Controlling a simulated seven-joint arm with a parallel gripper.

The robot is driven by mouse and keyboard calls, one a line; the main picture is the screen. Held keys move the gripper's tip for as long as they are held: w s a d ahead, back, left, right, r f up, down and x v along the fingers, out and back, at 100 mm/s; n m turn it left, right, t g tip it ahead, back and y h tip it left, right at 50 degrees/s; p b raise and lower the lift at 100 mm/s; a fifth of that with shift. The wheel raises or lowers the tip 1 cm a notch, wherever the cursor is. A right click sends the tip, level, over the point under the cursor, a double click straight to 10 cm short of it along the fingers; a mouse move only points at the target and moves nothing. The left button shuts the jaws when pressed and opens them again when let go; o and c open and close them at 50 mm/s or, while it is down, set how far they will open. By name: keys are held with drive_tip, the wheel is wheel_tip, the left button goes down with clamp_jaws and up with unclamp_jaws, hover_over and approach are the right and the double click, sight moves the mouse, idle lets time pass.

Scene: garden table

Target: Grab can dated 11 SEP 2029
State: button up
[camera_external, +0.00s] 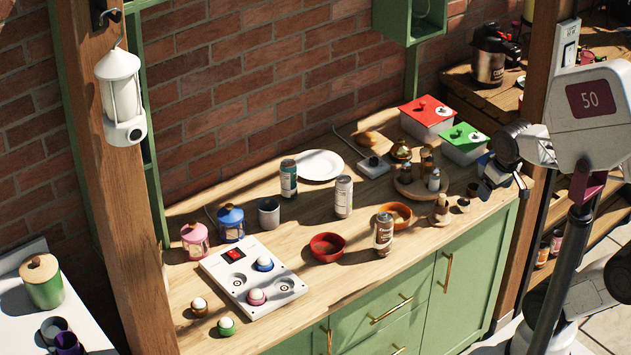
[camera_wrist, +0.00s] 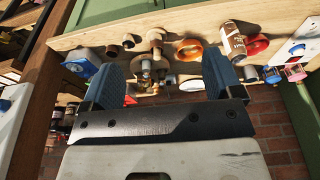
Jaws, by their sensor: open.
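Three cans stand upright on the wooden counter in the external view. One is teal (camera_external: 288,179), one is mostly white (camera_external: 343,196), and one is brown and pale (camera_external: 383,232) near the front edge. No date can be read on any of them. The brown can (camera_wrist: 234,40) also shows in the wrist view, at the upper right beyond the right finger. My gripper (camera_external: 503,186) is at the right end of the counter, well to the right of all the cans. In the wrist view my gripper (camera_wrist: 163,75) is open, with nothing held between its blue fingers.
A red bowl (camera_external: 327,247) and an orange bowl (camera_external: 396,213) flank the brown can. A round wooden tray (camera_external: 407,188) with small bottles lies between the cans and my gripper. Red-lidded (camera_external: 427,115) and green-lidded (camera_external: 463,143) containers stand at the back right. A white plate (camera_external: 318,164) lies near the wall.

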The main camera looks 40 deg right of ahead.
drive_tip(key=shift+w, duration=0.1)
drive_tip(key=n+g, duration=0.3)
drive_tip(key=n, duration=1.6)
approach(344, 179)
drive_tip(key=f, duration=0.3)
drive_tip(key=s+f, duration=0.1)
drive_tip(key=f, duration=0.1)
drive_tip(key=shift+d, duration=0.3)
drive_tip(key=shift+w+a+f, duration=0.2)
drive_tip(key=shift+w+f, duration=0.05)
drive_tip(key=shift+w, duration=0.15)
drive_tip(key=shift+f, duration=1.35)
drive_tip(key=shift+f, duration=2.55)
